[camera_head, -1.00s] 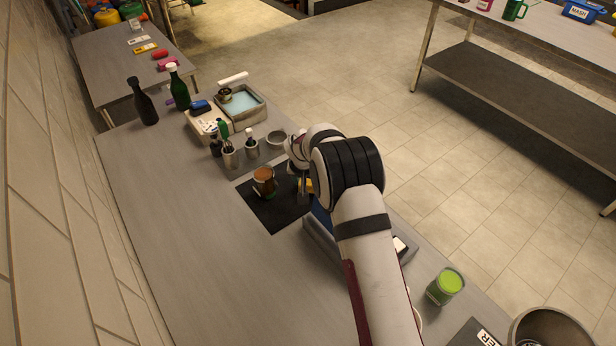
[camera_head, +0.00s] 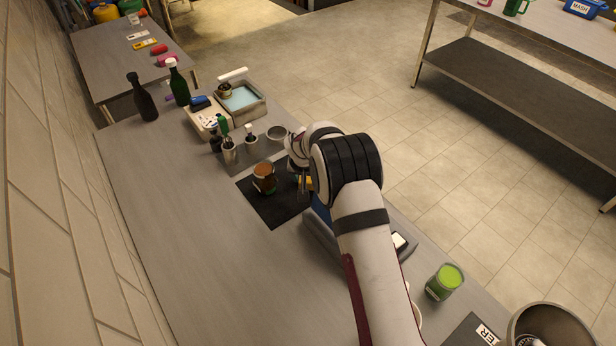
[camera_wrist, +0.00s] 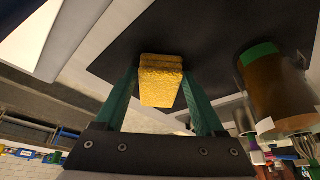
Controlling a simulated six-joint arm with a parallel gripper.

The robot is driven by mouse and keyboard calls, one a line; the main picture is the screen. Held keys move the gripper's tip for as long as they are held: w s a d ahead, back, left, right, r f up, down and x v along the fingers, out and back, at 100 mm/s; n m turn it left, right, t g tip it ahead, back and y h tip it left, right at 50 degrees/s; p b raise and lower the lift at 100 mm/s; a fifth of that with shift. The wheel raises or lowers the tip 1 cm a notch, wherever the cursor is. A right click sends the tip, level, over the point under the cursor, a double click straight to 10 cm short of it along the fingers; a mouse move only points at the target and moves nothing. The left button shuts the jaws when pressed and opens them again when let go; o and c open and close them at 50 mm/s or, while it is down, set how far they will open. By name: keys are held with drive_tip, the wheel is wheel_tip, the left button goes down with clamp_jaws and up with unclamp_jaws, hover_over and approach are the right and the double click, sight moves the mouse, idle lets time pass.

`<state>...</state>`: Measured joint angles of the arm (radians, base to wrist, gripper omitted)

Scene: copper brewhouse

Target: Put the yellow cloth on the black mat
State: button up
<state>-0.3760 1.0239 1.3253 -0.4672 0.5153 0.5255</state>
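The yellow cloth (camera_wrist: 161,82) is a small folded block between the two green fingers of my gripper (camera_wrist: 161,88) in the wrist view. Both fingertips meet its sides, so my gripper appears shut on it. The black mat (camera_head: 278,212) lies on the steel counter, and it also fills much of the wrist view behind the cloth (camera_wrist: 205,28). In the head view my gripper (camera_head: 304,186) points down over the mat's right part, with a bit of yellow showing beside the fingers. My arm hides the rest, and I cannot tell whether the cloth touches the mat.
A brown can with a green band (camera_head: 264,179) stands on the mat left of my gripper. Metal cups and small bottles (camera_head: 230,152) stand behind the mat. A blue-grey bin (camera_head: 318,232) is partly hidden by my arm. The counter left of the mat is clear.

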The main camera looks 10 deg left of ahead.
drive_tip(key=o, duration=0.5)
drive_tip(key=shift+c, duration=0.2)
drive_tip(key=v, duration=0.8)
drive_tip(key=s+d+r+m+t+y, duration=0.1)
drive_tip(key=s+d+r+m, duration=0.1)
drive_tip(key=s+d+r, duration=0.7)
drive_tip(key=s+d+r+m, duration=0.1)
drive_tip(key=s+d+r, duration=0.3)
drive_tip(key=s+r, duration=0.6)
drive_tip(key=s+d+r+m+t+y, duration=0.1)
drive_tip(key=s+d+r+t, duration=0.15)
drive_tip(key=s, duration=0.75)
drive_tip(key=s+f+m+g, duration=0.1)
drive_tip(key=s+f+g, duration=0.6)
drive_tip(key=s+g, duration=0.1)
drive_tip(key=shift+s+a+f+m, duration=0.3)
drive_tip(key=shift+s+a+f, duration=0.1)
drive_tip(key=shift+s, duration=0.35)
